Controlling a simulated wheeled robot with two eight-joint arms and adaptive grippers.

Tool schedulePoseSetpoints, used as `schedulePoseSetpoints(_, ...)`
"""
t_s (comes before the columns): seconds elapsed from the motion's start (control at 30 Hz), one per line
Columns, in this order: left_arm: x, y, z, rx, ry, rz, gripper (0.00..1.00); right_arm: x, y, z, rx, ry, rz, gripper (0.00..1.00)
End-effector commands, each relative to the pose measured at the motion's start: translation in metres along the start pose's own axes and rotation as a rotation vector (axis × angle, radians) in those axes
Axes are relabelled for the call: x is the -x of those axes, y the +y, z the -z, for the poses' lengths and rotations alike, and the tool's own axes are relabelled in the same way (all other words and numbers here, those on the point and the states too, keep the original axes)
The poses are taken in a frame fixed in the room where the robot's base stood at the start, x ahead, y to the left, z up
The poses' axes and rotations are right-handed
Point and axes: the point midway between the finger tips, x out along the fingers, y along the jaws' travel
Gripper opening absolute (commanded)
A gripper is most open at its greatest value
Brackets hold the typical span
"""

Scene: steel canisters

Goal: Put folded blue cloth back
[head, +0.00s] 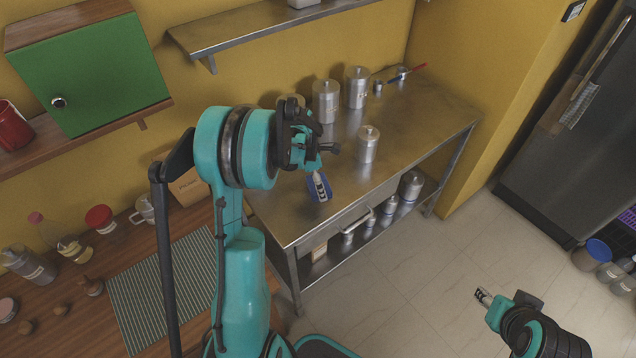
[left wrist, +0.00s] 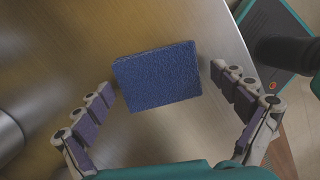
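The folded blue cloth (head: 311,191) lies near the front edge of the steel table (head: 400,130). In the left wrist view the cloth (left wrist: 158,77) is a thick blue block, slightly turned, between and a little beyond my fingertips. My left gripper (head: 320,183) is open above it, with a finger on each side and clear gaps to both. In the head view the gripper hides part of the cloth. My right gripper (head: 483,296) is far off at the lower right, over the floor; I cannot tell its finger opening.
Several steel canisters (head: 367,145) stand on the table, one right of my left gripper. Smaller canisters (head: 390,204) stand on the lower shelf. A wooden counter (head: 75,300) with jars and a striped mat (head: 150,290) is at the left. The table's right front is clear.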

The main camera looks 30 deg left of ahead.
Motion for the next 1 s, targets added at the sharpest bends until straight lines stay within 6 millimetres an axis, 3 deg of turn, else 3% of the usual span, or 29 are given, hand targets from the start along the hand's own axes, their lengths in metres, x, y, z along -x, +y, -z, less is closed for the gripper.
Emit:
schedulePoseSetpoints(0.4, 0.008, 0.0, -0.001, 0.0, 0.0, 0.0, 1.0, 0.004, 0.0, 0.003, 0.0, 0.0, 0.0, 0.4)
schedulePoseSetpoints(0.8, 0.091, 0.0, -0.001, 0.001, 0.0, 0.0, 1.0, 0.028, 0.0, 0.02, 0.0, 0.0, 0.0, 0.4)
schedulePoseSetpoints(1.0, 0.117, 0.0, -0.001, 0.0, 0.0, 0.0, 1.0, 0.034, 0.0, 0.024, 0.0, 0.0, 0.0, 0.4)
